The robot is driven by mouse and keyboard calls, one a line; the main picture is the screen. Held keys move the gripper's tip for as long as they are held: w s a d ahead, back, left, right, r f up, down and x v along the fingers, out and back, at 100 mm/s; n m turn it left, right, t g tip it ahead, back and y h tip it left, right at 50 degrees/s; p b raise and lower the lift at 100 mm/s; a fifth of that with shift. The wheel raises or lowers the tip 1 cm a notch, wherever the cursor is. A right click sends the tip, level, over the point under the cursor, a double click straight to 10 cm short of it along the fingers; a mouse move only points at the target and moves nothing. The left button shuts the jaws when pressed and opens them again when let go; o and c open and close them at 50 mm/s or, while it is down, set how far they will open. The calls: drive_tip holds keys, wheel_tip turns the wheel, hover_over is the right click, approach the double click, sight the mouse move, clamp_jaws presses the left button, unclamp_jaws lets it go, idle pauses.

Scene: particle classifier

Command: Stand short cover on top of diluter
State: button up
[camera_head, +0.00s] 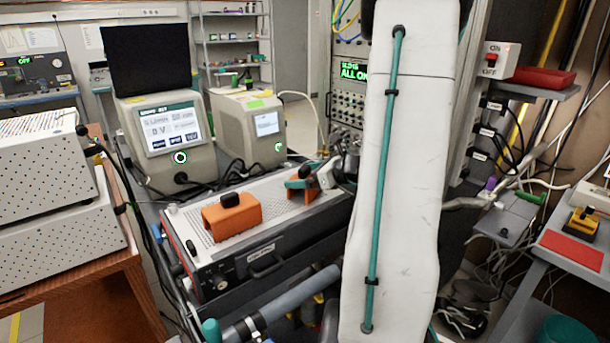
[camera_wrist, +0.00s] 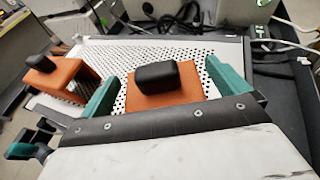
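The smaller orange cover with a black knob, which looks like the short cover (camera_head: 312,193), sits on the perforated top of a low grey machine (camera_head: 272,207) towards its right back. In the wrist view this cover (camera_wrist: 187,91) lies between the two teal fingers of my gripper (camera_wrist: 162,73). The fingers are apart, one on each side of it, with a gap on the left; contact on the right is unclear. In the head view my gripper (camera_head: 303,180) is partly hidden around the cover. No label that I can read says which machine is the diluter.
A longer orange cover (camera_head: 232,216) with a black knob stands to the left on the same top; it also shows in the wrist view (camera_wrist: 72,80). Two grey-beige instruments with screens (camera_head: 172,132) (camera_head: 250,127) stand behind. Perforated white boxes (camera_head: 55,240) stand at left.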

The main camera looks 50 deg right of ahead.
drive_tip(key=shift+r, duration=0.2)
drive_tip(key=v, duration=1.1)
drive_tip(key=w+a+r+n+g+y, duration=0.2)
drive_tip(key=a+n+g+y, duration=0.15)
drive_tip(key=a+n, duration=0.55)
drive_tip(key=w+a+r+n+g+y, duration=0.15)
drive_tip(key=a+n+g, duration=0.25)
drive_tip(key=a, duration=0.9)
drive_tip(key=s+a+r+n+g+h, duration=0.1)
drive_tip(key=s+a+n+g+h, duration=0.1)
drive_tip(key=s+a+n, duration=0.4)
drive_tip(key=s+a+n+g+h, duration=0.3)
drive_tip(key=s+a+n+h, duration=0.2)
drive_tip(key=n, duration=1)
drive_tip(key=s+a, duration=0.1)
drive_tip(key=a, duration=0.2)
drive_tip(key=shift+s+r, duration=0.15)
drive_tip(key=shift+r, duration=0.2)
